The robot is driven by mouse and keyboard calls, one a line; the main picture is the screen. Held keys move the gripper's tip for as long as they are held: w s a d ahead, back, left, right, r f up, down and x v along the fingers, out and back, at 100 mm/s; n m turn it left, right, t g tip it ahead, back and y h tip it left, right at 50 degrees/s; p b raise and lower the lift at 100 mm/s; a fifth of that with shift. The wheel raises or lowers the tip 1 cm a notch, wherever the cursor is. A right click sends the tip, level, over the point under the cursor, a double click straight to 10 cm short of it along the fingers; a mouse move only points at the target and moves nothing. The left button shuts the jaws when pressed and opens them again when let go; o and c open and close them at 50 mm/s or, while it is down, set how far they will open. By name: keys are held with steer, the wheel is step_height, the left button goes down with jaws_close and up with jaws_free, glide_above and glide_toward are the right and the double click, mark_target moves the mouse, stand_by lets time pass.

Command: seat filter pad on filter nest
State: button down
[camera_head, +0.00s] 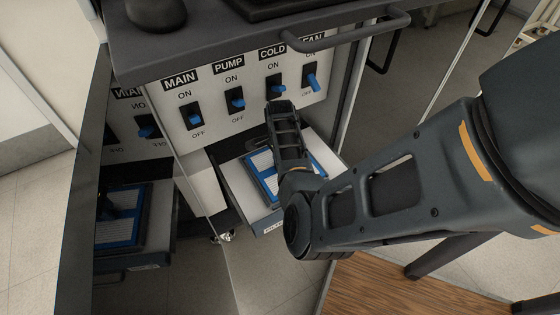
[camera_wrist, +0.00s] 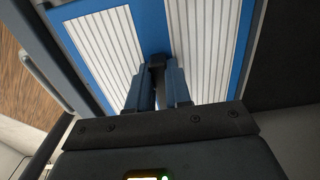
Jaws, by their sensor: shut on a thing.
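The filter pad has a blue frame and white ribbed panels; it shows in the wrist view (camera_wrist: 98,42) and partly in the head view (camera_head: 262,176). My gripper (camera_wrist: 158,72) is shut on the dark grip at the middle of the pad, between its two white panels. In the head view my arm hides the fingers and the pad's middle. The pad lies in or just above the pulled-out drawer (camera_head: 262,222) under the switch panel. The filter nest cannot be told apart beneath it, and I cannot tell whether the pad touches down.
The switch panel (camera_head: 255,75) with blue levers stands just behind the drawer. A grey worktop with a bar handle (camera_head: 360,32) overhangs it. A reflective dark side panel (camera_head: 125,215) at the left mirrors the drawer. Wooden flooring or tabletop (camera_head: 385,290) shows at lower right.

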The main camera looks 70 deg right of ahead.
steer(key=shift+f+b, duration=0.3)
steer(key=shift+f, duration=0.25)
steer(key=c, duration=1)
jaws_free()
steer(key=shift+r, duration=0.1)
